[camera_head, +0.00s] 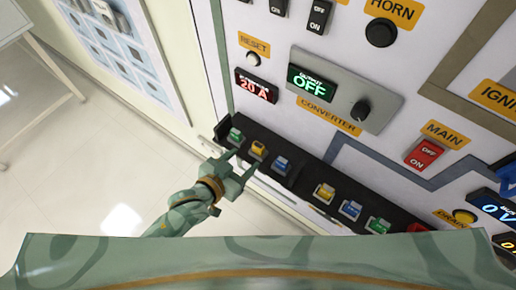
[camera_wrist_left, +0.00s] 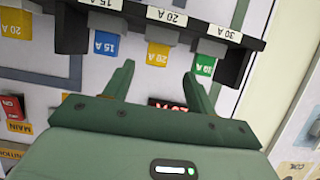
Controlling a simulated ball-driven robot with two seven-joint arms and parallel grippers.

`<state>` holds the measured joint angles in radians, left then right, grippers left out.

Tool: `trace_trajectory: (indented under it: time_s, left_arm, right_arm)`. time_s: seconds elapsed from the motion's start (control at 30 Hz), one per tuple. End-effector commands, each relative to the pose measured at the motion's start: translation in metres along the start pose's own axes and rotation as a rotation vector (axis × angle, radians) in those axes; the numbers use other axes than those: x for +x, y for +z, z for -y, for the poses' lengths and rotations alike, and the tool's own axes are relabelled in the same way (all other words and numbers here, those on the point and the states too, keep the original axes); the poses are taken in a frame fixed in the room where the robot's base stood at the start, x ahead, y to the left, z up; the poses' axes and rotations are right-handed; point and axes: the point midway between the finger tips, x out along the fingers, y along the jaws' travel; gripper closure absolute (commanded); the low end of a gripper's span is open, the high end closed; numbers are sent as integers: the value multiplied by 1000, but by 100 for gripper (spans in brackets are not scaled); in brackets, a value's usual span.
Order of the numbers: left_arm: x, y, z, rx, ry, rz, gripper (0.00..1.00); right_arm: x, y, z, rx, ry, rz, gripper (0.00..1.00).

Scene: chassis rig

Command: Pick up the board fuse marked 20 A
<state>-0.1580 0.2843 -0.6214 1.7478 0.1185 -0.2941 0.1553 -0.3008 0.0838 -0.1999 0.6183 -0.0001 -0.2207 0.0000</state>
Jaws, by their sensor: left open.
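A yellow fuse marked 20 A (camera_wrist_left: 158,54) hangs in the black rack, between a blue fuse marked 15 A (camera_wrist_left: 106,43) and a green fuse (camera_wrist_left: 205,67). It also shows in the head view (camera_head: 258,148). A second yellow fuse marked 20 A (camera_wrist_left: 15,22) sits farther left in the wrist view, and in the head view (camera_head: 324,192). My left gripper (camera_head: 246,160) is open and empty, close to the first yellow fuse. In the left wrist view its fingertips (camera_wrist_left: 159,70) are spread to either side of that fuse's lower end. My right gripper is not in view.
The black rack (camera_head: 305,177) runs along the panel with several fuses in it. A red 20 A display (camera_head: 256,85), the converter plate (camera_head: 380,95) and a red main switch (camera_head: 423,154) are on the panel. Open floor (camera_head: 70,190) lies to the left.

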Motion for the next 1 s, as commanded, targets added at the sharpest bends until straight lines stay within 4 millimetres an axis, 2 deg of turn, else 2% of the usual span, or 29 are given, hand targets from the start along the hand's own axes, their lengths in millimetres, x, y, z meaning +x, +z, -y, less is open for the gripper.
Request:
trace_trajectory:
  time_s: [0.1, 0.27, 0.53, 0.63, 0.83, 0.87, 1.0]
  left_arm:
    - [20, 1, 1, 0, -1, 0, 44]
    - [32, -1, 0, 0, -1, -1, 44]
    - [73, -3, -4, 1, 0, 0, 44]
    - [80, -3, -4, 2, 1, 1, 44]
    - [81, -4, -4, 2, 1, 1, 44]
    - [81, -4, -4, 2, 1, 1, 46]
    - [81, -4, -4, 2, 1, 1, 85]
  right_arm:
    - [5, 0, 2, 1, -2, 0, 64]
    - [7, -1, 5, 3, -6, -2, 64]
    - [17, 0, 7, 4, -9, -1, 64]
    - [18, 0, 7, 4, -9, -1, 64]
    - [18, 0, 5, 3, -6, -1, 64]
    - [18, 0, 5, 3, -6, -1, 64]
    - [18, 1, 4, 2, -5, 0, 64]
